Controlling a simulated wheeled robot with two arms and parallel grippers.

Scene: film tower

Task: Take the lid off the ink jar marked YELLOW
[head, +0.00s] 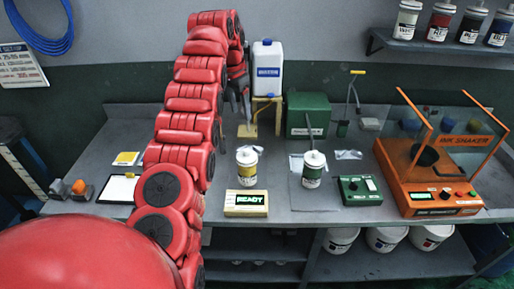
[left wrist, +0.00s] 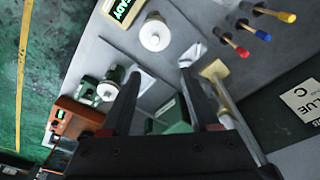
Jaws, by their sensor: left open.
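The ink jar with a yellow label (head: 246,171) stands upright behind the READY sign on the grey bench. Its white lid (head: 247,155) is on it; the lid also shows from above in the left wrist view (left wrist: 155,34). My left gripper (head: 243,103) is open, above and behind this jar near the white jug, touching neither the jar nor its lid. In the left wrist view its fingers (left wrist: 160,76) are spread with nothing held between them, and the lid lies beyond their tips. My right gripper is in neither view.
A green-labelled jar (head: 312,176) stands to the right on a grey mat. The READY sign (head: 246,203) is in front. A white jug (head: 267,68) on a wooden stand and a green box (head: 308,115) stand behind. The orange shaker (head: 440,182) is at right.

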